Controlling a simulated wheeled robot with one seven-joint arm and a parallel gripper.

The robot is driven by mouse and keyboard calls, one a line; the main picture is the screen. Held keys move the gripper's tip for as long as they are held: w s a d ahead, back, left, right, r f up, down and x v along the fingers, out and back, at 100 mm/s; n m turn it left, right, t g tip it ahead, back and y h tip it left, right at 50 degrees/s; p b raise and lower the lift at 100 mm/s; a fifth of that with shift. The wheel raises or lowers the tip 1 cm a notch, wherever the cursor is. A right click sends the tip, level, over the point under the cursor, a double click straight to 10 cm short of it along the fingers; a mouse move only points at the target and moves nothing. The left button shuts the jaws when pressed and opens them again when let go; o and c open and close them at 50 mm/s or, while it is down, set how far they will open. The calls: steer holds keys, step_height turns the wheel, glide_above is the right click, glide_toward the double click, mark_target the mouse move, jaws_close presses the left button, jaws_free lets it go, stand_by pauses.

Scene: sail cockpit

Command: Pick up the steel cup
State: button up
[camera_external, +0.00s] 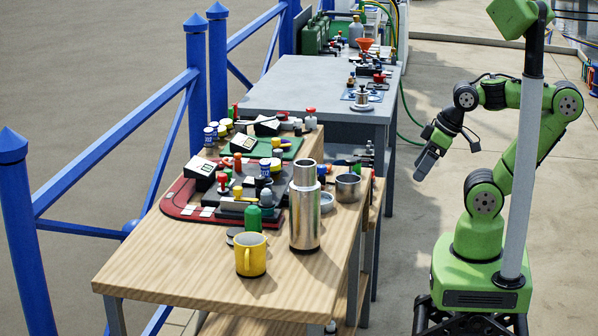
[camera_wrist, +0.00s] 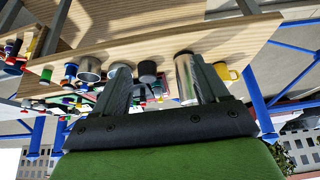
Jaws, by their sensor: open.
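A short, open steel cup (camera_external: 348,188) stands upright near the right edge of the wooden table, behind and right of the tall steel flask (camera_external: 304,215). In the tilted wrist view a steel cup (camera_wrist: 89,69) shows to the left of my fingers, apart from them. A second small silver round piece (camera_external: 326,202) sits close by the flask; I cannot tell if it is a cup or a lid. My gripper (camera_external: 424,166) is open and empty, off the table's right side, with a clear gap to the cup. The flask (camera_wrist: 185,78) shows near my right finger.
A yellow mug (camera_external: 250,255) stands at the table's near end. Several small jars, stamps and devices crowd a red-and-black mat (camera_external: 180,205) behind. A grey table (camera_external: 295,85) stands beyond. Blue railing (camera_external: 110,140) runs along the left. Open floor lies between table and arm.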

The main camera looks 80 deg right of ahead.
steer(key=shift+o, duration=0.3)
steer(key=shift+o, duration=1)
steer(key=shift+r, duration=0.1)
